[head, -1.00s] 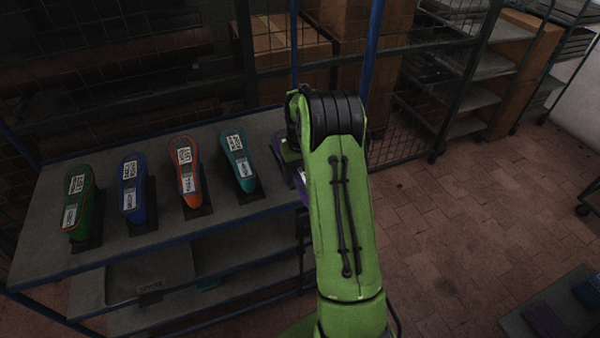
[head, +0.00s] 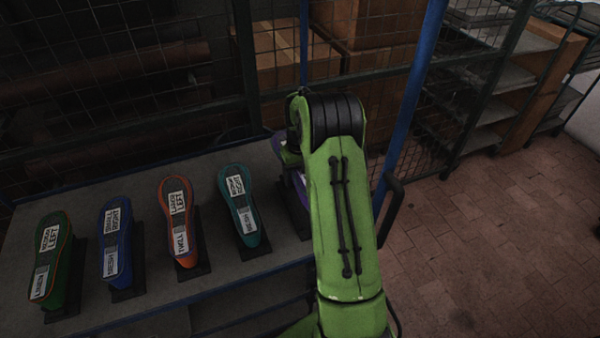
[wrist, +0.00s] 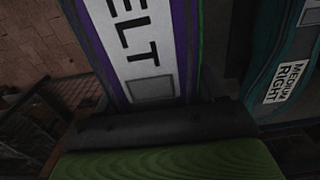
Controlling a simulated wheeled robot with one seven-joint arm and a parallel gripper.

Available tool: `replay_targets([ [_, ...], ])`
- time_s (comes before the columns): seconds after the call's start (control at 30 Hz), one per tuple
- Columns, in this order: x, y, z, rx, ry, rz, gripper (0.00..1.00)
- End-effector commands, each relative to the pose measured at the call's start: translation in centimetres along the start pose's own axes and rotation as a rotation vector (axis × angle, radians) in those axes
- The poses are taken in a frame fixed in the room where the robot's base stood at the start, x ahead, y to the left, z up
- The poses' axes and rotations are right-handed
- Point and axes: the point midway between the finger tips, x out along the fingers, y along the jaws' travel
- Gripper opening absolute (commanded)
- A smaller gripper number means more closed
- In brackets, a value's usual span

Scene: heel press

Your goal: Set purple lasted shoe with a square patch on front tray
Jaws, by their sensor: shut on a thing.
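The purple lasted shoe (wrist: 185,50) fills the middle of the wrist view. Its white label ends in "ELT", and a grey square patch (wrist: 150,89) sits below the letters. In the head view a strip of the purple shoe (head: 298,188) shows at the right end of the top shelf, mostly hidden by my arm. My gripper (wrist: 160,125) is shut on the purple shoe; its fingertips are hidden. I cannot tell whether the shoe is clear of its stand. I cannot make out the front tray in the current views.
Green (head: 52,258), blue (head: 115,240), orange (head: 180,220) and teal (head: 240,205) shoes stand in a row on the grey shelf (head: 160,205). The teal shoe is close beside the held one. A blue post (head: 412,110) and mesh fence stand behind. Floor at right is clear.

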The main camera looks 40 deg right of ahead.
Motion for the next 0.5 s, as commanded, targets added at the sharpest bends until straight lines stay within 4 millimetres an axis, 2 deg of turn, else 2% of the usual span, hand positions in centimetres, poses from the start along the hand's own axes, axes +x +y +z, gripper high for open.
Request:
replay_targets([
  [0.03,0.9,0.0,0.0,0.000,0.002,0.000,0.10],
  [0.5,5.6,0.0,-0.1,0.000,0.002,0.001,0.10],
])
